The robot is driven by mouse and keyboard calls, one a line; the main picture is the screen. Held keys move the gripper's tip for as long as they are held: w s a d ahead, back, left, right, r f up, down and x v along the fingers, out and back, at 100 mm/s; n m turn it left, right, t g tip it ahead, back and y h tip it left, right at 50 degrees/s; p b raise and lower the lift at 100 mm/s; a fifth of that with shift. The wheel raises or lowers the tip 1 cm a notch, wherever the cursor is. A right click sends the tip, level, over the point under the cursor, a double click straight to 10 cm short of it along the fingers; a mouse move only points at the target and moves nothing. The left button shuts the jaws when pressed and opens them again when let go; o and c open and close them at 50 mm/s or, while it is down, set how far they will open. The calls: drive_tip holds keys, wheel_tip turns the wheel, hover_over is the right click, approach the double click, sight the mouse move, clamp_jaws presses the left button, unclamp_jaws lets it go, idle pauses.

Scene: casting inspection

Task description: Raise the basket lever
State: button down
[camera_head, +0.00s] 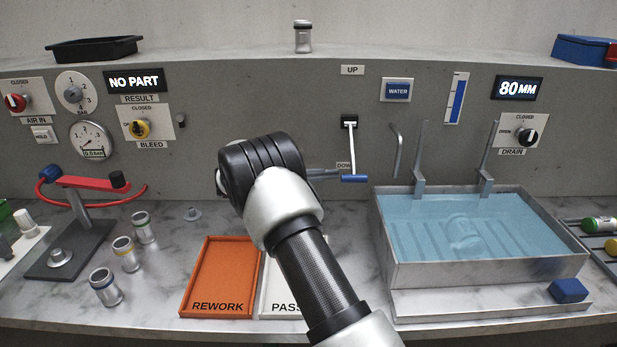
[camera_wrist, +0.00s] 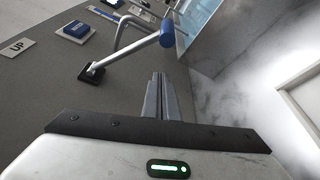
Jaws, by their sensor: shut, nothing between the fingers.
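The basket lever (camera_head: 351,150) hangs down from its black pivot on the grey wall panel. Its blue handle (camera_head: 354,179) is at the low end, beside the partly hidden DOWN label (camera_head: 344,165); the UP label (camera_head: 352,70) is above the pivot. The wrist view shows the blue handle (camera_wrist: 167,34) just beyond my fingertips. In the head view my arm hides most of the gripper, with the fingers (camera_head: 323,174) showing left of the handle.
The water tank (camera_head: 490,272) stands right of the lever, with a submerged part and two upright hangers inside. The orange REWORK tray (camera_head: 216,305) and partly hidden PASS tray (camera_head: 278,306) lie on the counter. Several cylindrical parts stand at the left, near a red-armed fixture (camera_head: 90,183).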

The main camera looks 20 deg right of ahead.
drive_tip(key=s, duration=0.1)
drive_tip(key=s+r, duration=0.1)
drive_tip(key=s, duration=0.1)
drive_tip(key=shift+s+a+r, duration=0.15)
drive_tip(key=shift+s, duration=0.15)
